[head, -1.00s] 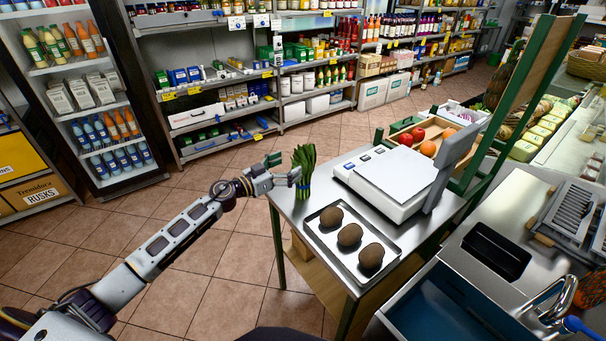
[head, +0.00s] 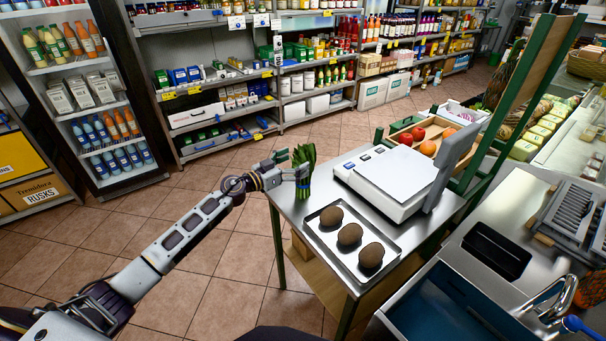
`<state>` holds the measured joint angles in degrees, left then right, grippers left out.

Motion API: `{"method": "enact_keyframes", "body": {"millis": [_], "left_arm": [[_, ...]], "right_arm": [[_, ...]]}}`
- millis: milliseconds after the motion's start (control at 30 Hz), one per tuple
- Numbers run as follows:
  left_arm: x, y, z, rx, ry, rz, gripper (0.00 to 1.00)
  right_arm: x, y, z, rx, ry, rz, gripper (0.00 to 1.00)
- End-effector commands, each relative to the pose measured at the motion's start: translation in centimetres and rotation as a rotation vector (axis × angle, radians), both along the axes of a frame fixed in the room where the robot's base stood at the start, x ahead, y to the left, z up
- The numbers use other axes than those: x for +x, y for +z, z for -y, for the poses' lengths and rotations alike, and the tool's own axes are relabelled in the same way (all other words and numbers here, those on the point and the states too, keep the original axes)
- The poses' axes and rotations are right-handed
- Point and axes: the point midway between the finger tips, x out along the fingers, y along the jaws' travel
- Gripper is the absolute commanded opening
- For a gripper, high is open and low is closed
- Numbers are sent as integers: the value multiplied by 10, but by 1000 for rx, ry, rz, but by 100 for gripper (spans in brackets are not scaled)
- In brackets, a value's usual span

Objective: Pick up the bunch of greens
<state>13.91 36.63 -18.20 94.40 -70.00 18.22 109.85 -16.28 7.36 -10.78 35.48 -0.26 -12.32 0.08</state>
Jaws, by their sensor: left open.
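The bunch of greens (head: 305,166) stands upright near the far left corner of the metal table (head: 293,212), with a blue band around its lower part. My left gripper (head: 291,167) is open right at the left side of the bunch, its fingers pointing at it. One finger shows behind the leaves' left edge and one lies near the band. I cannot tell whether the fingers touch the bunch. My right gripper is not in view.
A white scale (head: 388,178) stands right of the greens. A metal tray (head: 322,236) with three brown round items lies in front of it. A crate (head: 398,127) with red and orange produce is behind. A sink (head: 440,310) is at the lower right.

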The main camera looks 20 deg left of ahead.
Motion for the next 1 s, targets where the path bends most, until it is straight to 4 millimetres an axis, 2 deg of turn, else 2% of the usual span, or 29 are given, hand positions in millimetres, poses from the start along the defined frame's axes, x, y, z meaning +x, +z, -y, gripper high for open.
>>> {"method": "enact_keyframes", "body": {"millis": [400,967,1000], "left_arm": [[29,-2,19,-1,0,1,88],[31,-2,21,0,0,-1,88],[31,-2,21,0,0,-1,85]], "right_arm": [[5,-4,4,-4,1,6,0],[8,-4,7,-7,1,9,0],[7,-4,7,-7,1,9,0]]}}
